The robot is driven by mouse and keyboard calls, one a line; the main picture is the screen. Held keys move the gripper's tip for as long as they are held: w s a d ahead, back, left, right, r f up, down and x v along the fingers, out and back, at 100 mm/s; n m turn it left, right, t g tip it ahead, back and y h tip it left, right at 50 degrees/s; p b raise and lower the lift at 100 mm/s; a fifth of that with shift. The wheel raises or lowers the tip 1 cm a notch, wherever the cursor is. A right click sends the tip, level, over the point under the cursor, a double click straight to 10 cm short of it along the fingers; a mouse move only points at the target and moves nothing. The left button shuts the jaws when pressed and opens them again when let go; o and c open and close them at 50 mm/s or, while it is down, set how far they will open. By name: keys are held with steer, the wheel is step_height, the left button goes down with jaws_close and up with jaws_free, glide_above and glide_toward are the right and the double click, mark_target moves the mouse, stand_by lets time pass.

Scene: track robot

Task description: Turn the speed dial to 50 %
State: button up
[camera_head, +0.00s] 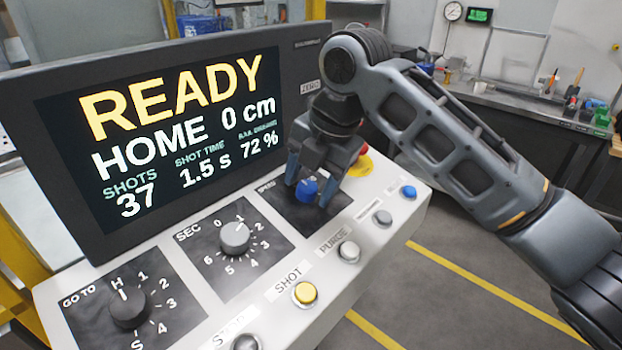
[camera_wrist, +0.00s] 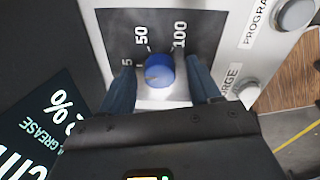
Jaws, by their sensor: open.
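The speed dial is a blue round knob (camera_head: 306,190) on a dark plate at the far right end of the row of dials. In the wrist view the blue knob (camera_wrist: 159,70) has the marks 5, 50 and 100 around its far side; I cannot clearly read its pointer. My gripper (camera_head: 309,187) is over the dial with its two blue fingers apart, one on each side of the knob. In the wrist view the gripper (camera_wrist: 161,85) shows a gap beside the knob on both sides. The screen (camera_head: 180,130) reads READY, HOME 0 cm and 72 %.
A grey seconds dial (camera_head: 235,237) and a black GO TO dial (camera_head: 129,308) sit to the left. A red button (camera_head: 363,150) is behind my gripper.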

steer(key=c, duration=1)
steer(key=shift+c, duration=0.2)
steer(key=shift+m, duration=0.3)
steer(key=m+p, duration=0.4)
steer(key=m, duration=0.1)
steer(key=shift+s+r+t, duration=0.1)
steer(key=shift+r+t, duration=0.1)
steer(key=shift+t, duration=0.1)
steer(key=m+p, duration=0.1)
steer(key=m, duration=0.2)
steer(key=shift+f+m+p, duration=0.15)
steer(key=shift+m+p, duration=0.25)
steer(key=shift+m, duration=1.2)
steer(key=o, duration=1)
